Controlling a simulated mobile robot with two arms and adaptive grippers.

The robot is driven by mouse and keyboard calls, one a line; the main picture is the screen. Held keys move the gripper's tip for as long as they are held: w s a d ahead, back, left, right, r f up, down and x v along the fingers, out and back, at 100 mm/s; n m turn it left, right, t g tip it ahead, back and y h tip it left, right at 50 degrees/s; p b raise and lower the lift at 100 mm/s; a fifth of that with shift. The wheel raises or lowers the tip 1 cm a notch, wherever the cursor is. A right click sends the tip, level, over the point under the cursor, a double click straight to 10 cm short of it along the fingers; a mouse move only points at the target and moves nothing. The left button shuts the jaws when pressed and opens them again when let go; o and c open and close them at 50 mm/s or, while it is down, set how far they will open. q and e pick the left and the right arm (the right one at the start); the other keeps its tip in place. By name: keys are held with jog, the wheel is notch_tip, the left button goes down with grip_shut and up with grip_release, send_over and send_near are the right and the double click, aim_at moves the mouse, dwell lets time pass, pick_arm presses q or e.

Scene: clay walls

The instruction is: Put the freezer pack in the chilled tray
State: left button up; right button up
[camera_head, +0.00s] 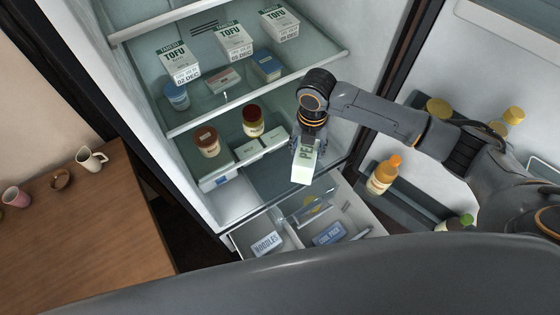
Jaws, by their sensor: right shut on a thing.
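My right gripper (309,145) reaches in from the right and is shut on a white and pale green pack (303,166) with letters starting "PE" on its side. It holds the pack tilted at the front of the lower fridge shelf, above the open drawer. A pale tray-like holder (212,184) with white packs (247,150) is on the lower shelf at left; I cannot tell if it is the chilled tray. A blue pack (328,233) whose label appears to end in "PACK" lies in the open drawer (348,207). My left gripper is not in view.
The open door holds an orange bottle (382,176). The dark shelf surface (272,178) left of the held pack is bare.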

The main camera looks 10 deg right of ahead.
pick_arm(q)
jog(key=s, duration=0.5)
pick_arm(e)
jog(key=f, duration=0.2)
jog(key=s+f, duration=0.1)
jog(key=f, duration=0.4)
jog(key=shift+s+f, duration=0.25)
jog(key=shift+f, duration=0.05)
jog(key=f+b, duration=0.9)
jog(key=shift+w+f, duration=0.3)
jog(key=shift+f, duration=0.05)
jog(key=shift+f+b, duration=0.2)
jog(key=shift+b, duration=0.1)
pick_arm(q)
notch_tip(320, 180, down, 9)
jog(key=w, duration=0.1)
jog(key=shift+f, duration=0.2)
pick_arm(e)
jog(key=shift+r, duration=0.15)
